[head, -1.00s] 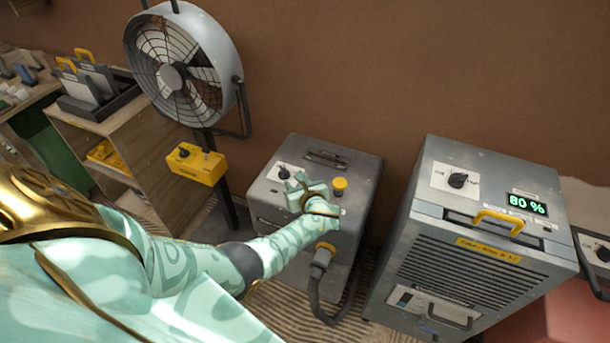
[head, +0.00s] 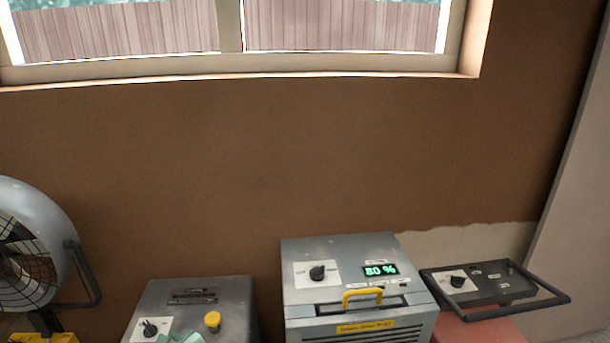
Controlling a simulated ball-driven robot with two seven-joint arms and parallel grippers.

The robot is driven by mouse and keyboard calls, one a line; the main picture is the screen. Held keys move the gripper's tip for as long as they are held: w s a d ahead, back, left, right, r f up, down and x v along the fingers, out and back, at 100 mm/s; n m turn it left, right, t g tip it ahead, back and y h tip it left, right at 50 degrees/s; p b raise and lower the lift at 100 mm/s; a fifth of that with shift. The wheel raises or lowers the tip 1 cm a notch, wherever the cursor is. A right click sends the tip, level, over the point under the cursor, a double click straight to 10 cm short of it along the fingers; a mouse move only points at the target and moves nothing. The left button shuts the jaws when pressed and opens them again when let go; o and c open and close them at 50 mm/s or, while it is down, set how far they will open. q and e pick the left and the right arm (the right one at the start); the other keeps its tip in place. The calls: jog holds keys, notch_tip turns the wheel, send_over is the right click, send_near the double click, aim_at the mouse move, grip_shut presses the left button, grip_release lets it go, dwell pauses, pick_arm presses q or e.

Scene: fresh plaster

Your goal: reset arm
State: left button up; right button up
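Only a small mint-green part of my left gripper (head: 180,338) shows, at the bottom edge of the head view. It is over the front of the top of a grey machine (head: 200,290), near a black dial (head: 149,329) and a yellow knob (head: 212,320). Its fingers are mostly cut off, so I cannot tell whether they are open or whether they touch anything. My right gripper is not in view.
A grey dehumidifier-like unit (head: 340,255) with a yellow handle (head: 362,296) and a display reading 80 % stands right of centre. A red machine (head: 480,328) with a black bar handle is farther right. A large fan (head: 30,240) stands left. A window (head: 240,65) is above the brown wall.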

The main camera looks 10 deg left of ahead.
pick_arm(q)
jog(key=s+d+r+n+h, duration=0.2)
jog(key=s+d+r+n, duration=0.25)
jog(key=s, duration=0.35)
jog(key=s+d+r+n+h, duration=0.35)
jog(key=s+n, duration=0.25)
jog(key=s, duration=0.3)
jog(key=s+d+r+n+h, duration=0.1)
jog(key=s+d+r+n, duration=0.2)
jog(key=s+r+n, duration=0.35)
jog(key=s+d+f+g+h, duration=0.1)
jog(key=s+d+f, duration=0.15)
jog(key=f, duration=0.75)
jog(key=s+d+f+g+h, duration=0.1)
jog(key=s+f+h, duration=0.15)
jog(key=f, duration=0.75)
jog(key=s+d+f+g, duration=0.1)
jog(key=s+d+f, duration=0.15)
jog(key=f, duration=0.75)
jog(key=s+f+n+g, duration=0.1)
jog(key=s+f, duration=0.5)
jog(key=s, duration=0.3)
jog(key=s+a+f+n+g+h, duration=0.1)
jog(key=s+f+g, duration=0.1)
jog(key=s+f, duration=0.4)
jog(key=s, duration=0.3)
jog(key=shift+s+a+f+h, duration=0.15)
jog(key=shift+a+f+h, duration=0.1)
jog(key=shift+f+h, duration=0.1)
